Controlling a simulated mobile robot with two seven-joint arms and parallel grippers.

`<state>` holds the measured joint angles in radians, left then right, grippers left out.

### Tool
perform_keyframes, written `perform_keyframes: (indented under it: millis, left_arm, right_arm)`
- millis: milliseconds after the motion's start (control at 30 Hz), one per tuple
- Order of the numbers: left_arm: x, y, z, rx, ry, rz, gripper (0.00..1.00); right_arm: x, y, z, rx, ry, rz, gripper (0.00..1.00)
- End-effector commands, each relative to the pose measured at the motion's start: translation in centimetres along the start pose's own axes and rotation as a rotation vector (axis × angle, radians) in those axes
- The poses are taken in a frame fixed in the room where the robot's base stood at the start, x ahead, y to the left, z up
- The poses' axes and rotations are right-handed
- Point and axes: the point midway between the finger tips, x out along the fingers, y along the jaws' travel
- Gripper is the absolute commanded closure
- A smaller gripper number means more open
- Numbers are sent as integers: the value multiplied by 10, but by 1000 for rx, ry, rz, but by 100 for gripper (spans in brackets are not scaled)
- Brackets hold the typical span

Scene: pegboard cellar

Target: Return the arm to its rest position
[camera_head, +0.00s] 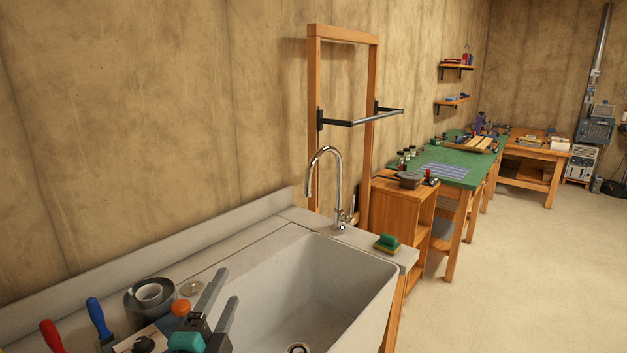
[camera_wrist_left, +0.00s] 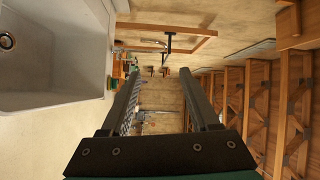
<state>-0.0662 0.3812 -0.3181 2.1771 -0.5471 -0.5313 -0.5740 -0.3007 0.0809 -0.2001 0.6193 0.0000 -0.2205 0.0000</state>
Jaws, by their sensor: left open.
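My left gripper (camera_head: 230,285) is at the bottom of the head view, in front of the near left part of the sink. Its two dark fingers are spread. My right gripper is in neither view.
The pale sink (camera_head: 345,300) with a chrome tap (camera_head: 325,160) and a green sponge (camera_head: 387,243) lies just right of the gripper. A grey bowl (camera_head: 140,305), red-handled (camera_head: 51,337) and blue-handled (camera_head: 98,318) tools sit left. Workbenches (camera_head: 455,160) line the wall; floor (camera_head: 520,270) is clear at right.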

Motion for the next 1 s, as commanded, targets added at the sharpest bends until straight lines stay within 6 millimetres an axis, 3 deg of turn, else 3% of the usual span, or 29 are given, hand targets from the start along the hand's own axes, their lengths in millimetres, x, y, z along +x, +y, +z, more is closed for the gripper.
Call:
perform_keyframes:
  millis: [100, 300, 500, 700, 733, 1000]
  left_arm:
    - [-33, 50, 28, -282, -184, 192, 38]
    - [-113, 130, 50, -688, -512, 502, 38]
    - [-195, 176, 45, -946, -789, 735, 38]
    - [-268, 198, 29, -1110, -1026, 920, 38]
    - [-275, 202, 27, -1125, -1055, 941, 38]
    - [-263, 276, 41, -1101, -1061, 955, 38]
  right_arm:
    - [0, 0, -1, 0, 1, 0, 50]
    - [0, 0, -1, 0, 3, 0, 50]
    - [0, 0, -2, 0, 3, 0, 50]
    - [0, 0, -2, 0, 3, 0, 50]
    - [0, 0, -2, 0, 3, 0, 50]
    - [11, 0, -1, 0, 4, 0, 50]
